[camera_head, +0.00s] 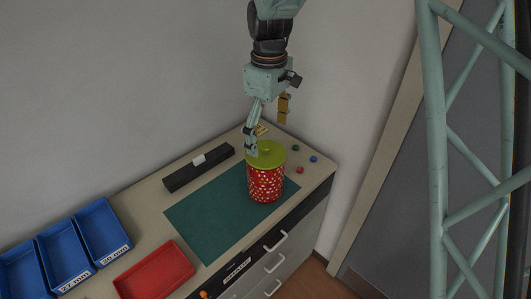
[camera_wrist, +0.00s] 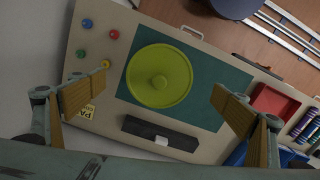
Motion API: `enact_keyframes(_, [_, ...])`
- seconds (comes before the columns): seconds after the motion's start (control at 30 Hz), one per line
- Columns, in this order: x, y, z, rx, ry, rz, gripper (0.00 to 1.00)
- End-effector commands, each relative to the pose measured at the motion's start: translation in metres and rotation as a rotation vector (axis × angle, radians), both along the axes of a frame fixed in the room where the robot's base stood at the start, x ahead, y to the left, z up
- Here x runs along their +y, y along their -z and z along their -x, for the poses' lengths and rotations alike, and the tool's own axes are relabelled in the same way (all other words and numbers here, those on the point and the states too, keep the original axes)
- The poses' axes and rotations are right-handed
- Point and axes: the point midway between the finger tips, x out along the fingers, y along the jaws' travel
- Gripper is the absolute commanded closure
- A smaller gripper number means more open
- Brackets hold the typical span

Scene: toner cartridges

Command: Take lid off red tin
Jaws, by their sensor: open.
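The red tin (camera_head: 265,186) with white dots stands upright on the green mat (camera_head: 210,220). Its yellow-green lid (camera_head: 266,154) sits on top, and in the wrist view the round lid (camera_wrist: 172,84) with a small centre knob hides the tin below it. My gripper (camera_head: 268,124) is above the tin, pointing down, with one finger in front of or beside the lid's left edge in the head view. In the wrist view my gripper (camera_wrist: 155,100) is open, its fingers wide apart on either side of the lid and apart from it, with nothing between them.
A black bar-shaped object (camera_head: 198,168) with a white block lies behind the mat. Several coloured buttons (camera_head: 300,170) are right of the tin. A red tray (camera_head: 155,272) and blue bins (camera_head: 103,232) stand at left. The mat left of the tin is clear.

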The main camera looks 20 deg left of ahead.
Motion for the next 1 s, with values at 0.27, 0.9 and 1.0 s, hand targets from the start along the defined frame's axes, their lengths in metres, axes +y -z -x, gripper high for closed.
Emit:
enact_keyframes(0.27, [0.0, 0.004, 0.0, 0.001, 0.0, 0.001, 0.07])
enact_keyframes(0.9, [0.003, 0.052, 0.0, 0.0, 0.0, 0.0, 0.07])
enact_keyframes(1.0, [0.003, 0.052, 0.0, 0.0, 0.0, 0.0, 0.07])
